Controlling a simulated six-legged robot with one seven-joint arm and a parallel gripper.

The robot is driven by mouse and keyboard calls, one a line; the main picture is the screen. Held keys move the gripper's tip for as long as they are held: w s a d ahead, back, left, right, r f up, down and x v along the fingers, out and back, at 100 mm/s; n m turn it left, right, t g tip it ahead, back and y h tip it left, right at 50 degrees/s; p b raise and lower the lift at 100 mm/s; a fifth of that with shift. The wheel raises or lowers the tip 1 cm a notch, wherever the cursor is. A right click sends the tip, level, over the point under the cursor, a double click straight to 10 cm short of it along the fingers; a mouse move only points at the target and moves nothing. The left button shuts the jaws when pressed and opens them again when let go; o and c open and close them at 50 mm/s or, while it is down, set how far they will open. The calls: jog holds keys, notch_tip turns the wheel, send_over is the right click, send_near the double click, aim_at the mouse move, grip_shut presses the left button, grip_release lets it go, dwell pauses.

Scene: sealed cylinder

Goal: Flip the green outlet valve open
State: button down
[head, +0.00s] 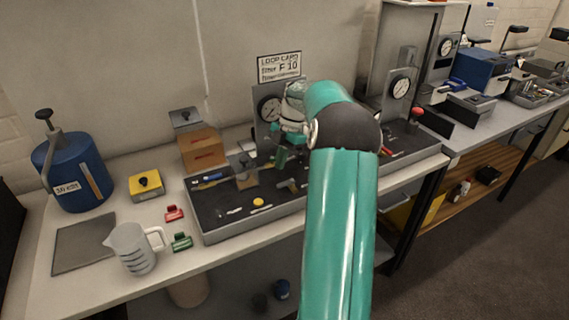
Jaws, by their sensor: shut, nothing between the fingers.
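My teal arm reaches over the dark bench tray (225,215). My gripper (283,152) is at its far end, small in the head view, close in front of the grey panel with the round gauge (270,108). It is shut and holds nothing. Green shows low beside the gripper, but I cannot tell a green outlet valve from my own gripper parts there. My arm hides part of the tray and panel. I cannot tell whether the gripper touches anything or how the valve stands.
On the left stand a blue drum (68,172), a yellow box (146,186), a clear jug (134,248), a red clip (174,213) and a green clip (181,242). Brown blocks (203,149) stand behind the tray. Another gauge panel (399,88) stands right of my arm.

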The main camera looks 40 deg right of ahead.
notch_tip(320, 180, up, 8)
jog(key=w+d, duration=0.1)
jog(key=w, duration=0.1)
jog(key=shift+w+d+r, duration=0.2)
jog(key=shift+w+r, duration=0.05)
jog(key=shift+w, duration=0.1)
